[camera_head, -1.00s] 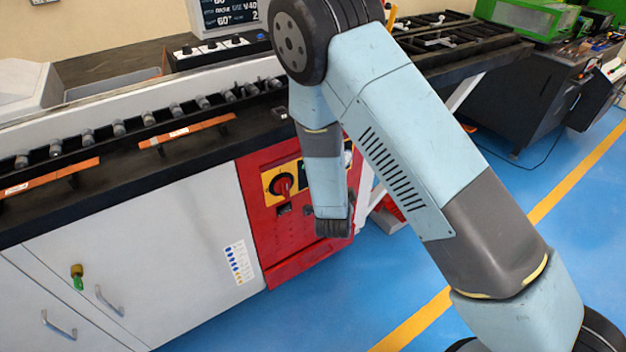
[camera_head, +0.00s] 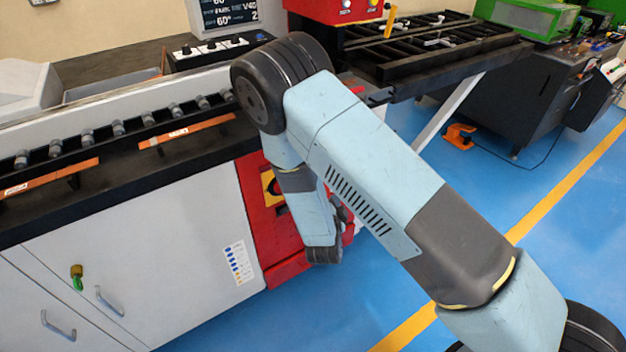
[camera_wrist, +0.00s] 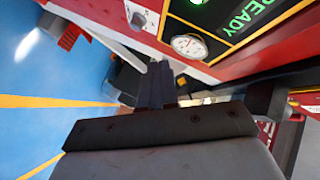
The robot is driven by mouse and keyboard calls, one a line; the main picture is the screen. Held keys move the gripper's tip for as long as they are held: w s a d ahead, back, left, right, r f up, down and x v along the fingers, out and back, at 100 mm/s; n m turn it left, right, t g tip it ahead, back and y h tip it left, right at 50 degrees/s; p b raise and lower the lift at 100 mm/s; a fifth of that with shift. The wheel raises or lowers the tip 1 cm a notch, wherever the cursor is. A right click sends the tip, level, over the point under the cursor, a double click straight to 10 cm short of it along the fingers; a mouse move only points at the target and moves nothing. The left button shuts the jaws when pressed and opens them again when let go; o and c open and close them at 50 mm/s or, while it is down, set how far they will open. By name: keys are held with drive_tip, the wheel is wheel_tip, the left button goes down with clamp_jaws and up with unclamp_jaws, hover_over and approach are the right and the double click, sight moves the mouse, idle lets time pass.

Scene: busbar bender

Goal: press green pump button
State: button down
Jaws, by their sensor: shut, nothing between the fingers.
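The red control panel (camera_head: 285,235) is on the machine's front in the head view, largely covered by my arm. In the wrist view a red panel (camera_wrist: 225,68) fills the top, with a black display showing green READY lettering (camera_wrist: 252,15), a round white gauge (camera_wrist: 188,46) and a pale plate with small fittings (camera_wrist: 141,17). A small green spot (camera_wrist: 197,2) is cut off at the top edge; I cannot tell whether it is the pump button. My gripper (camera_wrist: 157,85) is shut and empty, below and left of the gauge. No clear green pump button shows.
The white cabinet (camera_head: 140,255) with handles stands left of the red panel. A dark slatted table (camera_head: 440,45) extends behind my arm on a slanted pale leg (camera_head: 450,112). An orange foot pedal (camera_head: 460,136) lies on the blue floor, which is open at the right.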

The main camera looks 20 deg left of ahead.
drive_tip(key=w+a, duration=0.5)
drive_tip(key=shift+a, duration=0.4)
drive_tip(key=shift+a, duration=0.1)
idle(1.9)
drive_tip(key=shift+w+a+r, duration=0.1)
drive_tip(key=shift+w+a, duration=0.1)
drive_tip(key=shift+a, duration=0.05)
drive_tip(key=shift+w+a, duration=0.25)
drive_tip(key=shift+a, duration=0.1)
idle(1.2)
drive_tip(key=shift+s+d, duration=0.1)
drive_tip(key=shift+d, duration=0.05)
drive_tip(key=shift+s+d, duration=0.45)
drive_tip(key=shift+d, duration=0.1)
drive_tip(key=shift+s+d, duration=1.65)
drive_tip(key=shift+d, duration=0.25)
